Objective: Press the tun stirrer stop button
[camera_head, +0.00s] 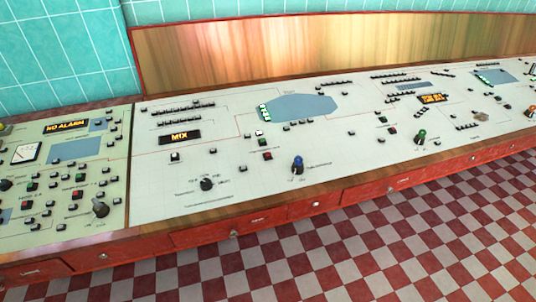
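A long sloping control panel (330,140) carries many small buttons and knobs. The labels are too small to read, so I cannot tell which button is the tun stirrer stop. A red button (267,156) sits just below a darker button (262,142) in the middle section, left of a blue-handled lever (297,165). Another red button (392,130) sits further right, left of a green-handled lever (420,137). More dark red and green buttons show on the left section. My gripper is not in view.
Amber displays read MIX (180,136) and NO ALARM (66,126). A wooden edge with red drawers (250,225) fronts the panel. A copper-coloured backboard (300,50) stands behind. The checkered floor (400,250) in front is clear.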

